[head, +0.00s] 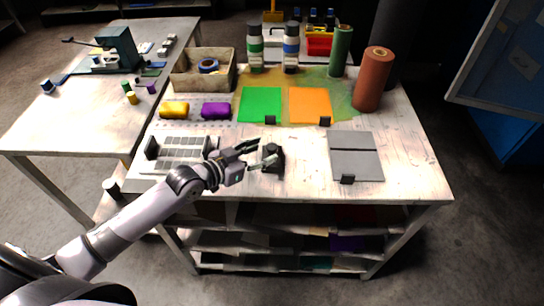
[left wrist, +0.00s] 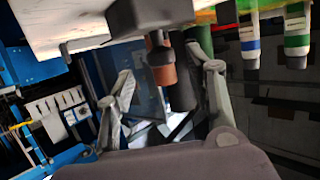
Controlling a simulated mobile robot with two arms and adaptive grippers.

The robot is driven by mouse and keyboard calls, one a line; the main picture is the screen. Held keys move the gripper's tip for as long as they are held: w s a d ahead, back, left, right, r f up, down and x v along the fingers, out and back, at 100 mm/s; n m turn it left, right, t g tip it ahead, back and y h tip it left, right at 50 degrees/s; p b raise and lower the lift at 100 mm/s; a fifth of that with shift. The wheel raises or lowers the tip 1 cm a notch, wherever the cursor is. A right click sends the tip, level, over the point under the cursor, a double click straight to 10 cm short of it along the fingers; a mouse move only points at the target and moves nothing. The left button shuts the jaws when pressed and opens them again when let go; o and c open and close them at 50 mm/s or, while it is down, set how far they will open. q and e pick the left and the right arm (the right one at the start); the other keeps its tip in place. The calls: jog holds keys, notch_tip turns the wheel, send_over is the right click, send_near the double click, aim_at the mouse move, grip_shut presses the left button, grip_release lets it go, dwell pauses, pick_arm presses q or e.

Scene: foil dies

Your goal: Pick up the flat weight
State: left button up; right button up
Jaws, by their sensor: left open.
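A small dark weight with a knob on top (head: 273,156) stands upright on the pale worktable, near the middle of its front half. I take it to be the flat weight. My left gripper (head: 258,153) comes in from the left with its fingers spread, its tips right beside the weight. I cannot tell whether they touch it. A dark grey block at the top edge (left wrist: 150,14) is probably the weight, partly cut off. My right gripper is not in view.
A slotted rack (head: 180,152) lies under and left of my arm. Green (head: 261,104) and orange (head: 308,105) sheets lie behind. Grey plates (head: 355,157) lie to the right. A brown roll (head: 372,80) stands at the back right. Table between weight and plates is clear.

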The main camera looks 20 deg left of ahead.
aim_at(274, 144)
pick_arm(q)
jog(key=p+x, duration=0.1)
jog(key=x, duration=0.4)
jog(key=shift+a+r, duration=0.1)
jog(key=shift+c, duration=0.3)
grip_shut()
dwell(0.5)
jog(key=shift+w+r, duration=0.1)
jog(key=shift+r, duration=0.15)
